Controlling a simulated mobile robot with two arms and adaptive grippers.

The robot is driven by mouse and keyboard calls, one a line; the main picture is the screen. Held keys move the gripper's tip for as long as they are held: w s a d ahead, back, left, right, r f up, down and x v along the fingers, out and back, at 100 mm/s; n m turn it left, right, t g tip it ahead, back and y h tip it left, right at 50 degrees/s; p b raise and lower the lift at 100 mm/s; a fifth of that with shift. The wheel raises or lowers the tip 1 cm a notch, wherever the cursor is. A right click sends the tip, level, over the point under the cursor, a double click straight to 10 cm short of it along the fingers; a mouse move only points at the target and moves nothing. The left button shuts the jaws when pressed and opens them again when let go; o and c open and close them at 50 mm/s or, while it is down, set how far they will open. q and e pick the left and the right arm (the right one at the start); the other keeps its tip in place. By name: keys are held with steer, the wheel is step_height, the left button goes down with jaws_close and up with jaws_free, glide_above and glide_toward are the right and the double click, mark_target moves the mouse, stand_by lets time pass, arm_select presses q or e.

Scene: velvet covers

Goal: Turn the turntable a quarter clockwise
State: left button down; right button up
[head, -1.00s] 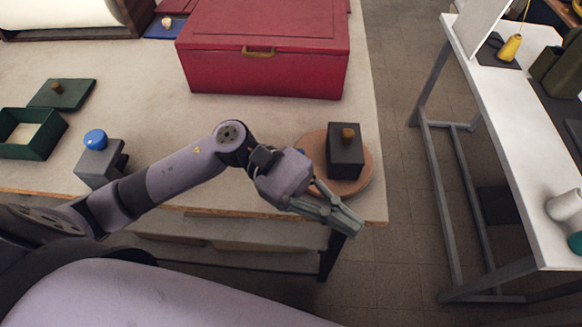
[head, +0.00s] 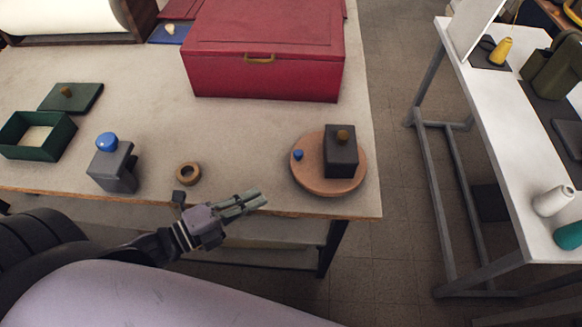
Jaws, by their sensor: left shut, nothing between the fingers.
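The turntable (head: 312,183) is a round, reddish-brown disc near the front right corner of the table. A dark box (head: 341,160) with a brown knob stands on its right part. A small blue knob (head: 298,155) sits at its left edge, toward the back. My left gripper (head: 252,200) is shut and empty, at the table's front edge, left of the turntable and apart from it. My right gripper is not in view.
A ring of tape (head: 187,173) lies behind my left gripper. A grey block with a blue ball (head: 106,142) and an open green box (head: 38,134) stand to the left. A large red chest (head: 262,75) fills the back. The table between chest and turntable is clear.

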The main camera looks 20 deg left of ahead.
arm_select(q)
steer(key=p+x, duration=0.1)
steer(key=x, duration=0.7)
steer(key=shift+w+d+r+p, duration=0.2)
steer(key=shift+p, duration=0.2)
steer(key=w, duration=0.1)
steer(key=w+p, duration=0.1)
steer(key=w, duration=0.1)
steer(key=shift+w+f, duration=0.1)
steer(key=shift+f, duration=0.25)
steer(key=shift+w+a+f, duration=0.15)
steer(key=shift+w+f, duration=0.05)
steer(key=shift+w, duration=0.35)
